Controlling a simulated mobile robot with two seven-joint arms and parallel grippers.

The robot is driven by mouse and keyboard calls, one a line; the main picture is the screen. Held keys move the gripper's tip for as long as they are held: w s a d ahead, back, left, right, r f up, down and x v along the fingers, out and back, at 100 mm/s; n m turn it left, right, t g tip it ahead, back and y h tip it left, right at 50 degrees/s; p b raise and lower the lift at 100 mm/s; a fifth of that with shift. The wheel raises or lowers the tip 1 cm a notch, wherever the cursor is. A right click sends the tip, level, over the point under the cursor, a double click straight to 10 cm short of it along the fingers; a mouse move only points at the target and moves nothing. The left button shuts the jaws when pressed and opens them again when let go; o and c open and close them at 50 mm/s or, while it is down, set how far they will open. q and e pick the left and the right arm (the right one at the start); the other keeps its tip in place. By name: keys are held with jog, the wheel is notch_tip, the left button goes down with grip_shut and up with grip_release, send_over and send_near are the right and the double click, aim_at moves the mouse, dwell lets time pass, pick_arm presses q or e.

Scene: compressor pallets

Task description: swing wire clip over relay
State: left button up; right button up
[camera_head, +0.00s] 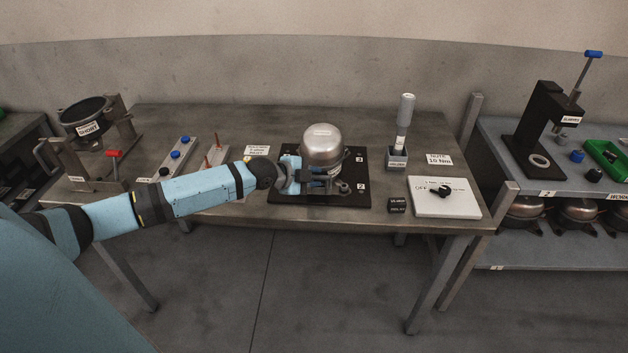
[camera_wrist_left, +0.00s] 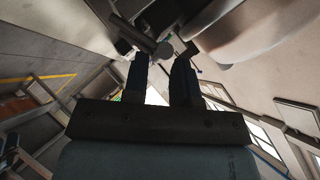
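The silver domed compressor (camera_head: 322,145) stands upright on a black plate (camera_head: 305,198) on the table. Its rounded body also shows at the upper right of the left wrist view (camera_wrist_left: 255,28). My left gripper (camera_head: 338,178) is at the front of the compressor, low down. In the left wrist view its two fingers (camera_wrist_left: 160,62) stand apart with a clear gap between them. Small dark parts (camera_wrist_left: 162,46) lie just beyond the fingertips, beside the compressor; I cannot tell which is the relay or the wire clip. My right gripper is in neither view.
A grey holder with an upright tool (camera_head: 397,158), a small black block (camera_head: 397,205) and a white board (camera_head: 444,197) stand to the right. Slotted trays (camera_head: 175,160) and a fixture marked SHORT (camera_head: 88,128) are at the left. A shelf (camera_head: 560,250) holds other compressors.

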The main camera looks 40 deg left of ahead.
pick_arm(q)
jog(key=shift+o, duration=1.1)
jog(key=shift+s+a+f, duration=0.1)
jog(key=shift+a+f, duration=0.15)
jog(key=shift+d+r, duration=0.1)
jog(key=shift+d, duration=0.05)
jog(key=v, duration=1.4)
jog(key=s+d+f+n+p, duration=0.4)
jog(key=s+d+f+n, duration=0.2)
jog(key=s+d, duration=0.3)
jog(key=s+d+f+n+y+p, duration=0.1)
jog(key=s+d+f+n+p, duration=0.4)
jog(key=s+d, duration=0.5)
jog(key=d+f+n, duration=0.1)
jog(key=d+f, duration=0.1)
jog(key=d, duration=0.5)
jog(key=shift+d+f+n, duration=0.15)
jog(key=shift+f+n, duration=0.25)
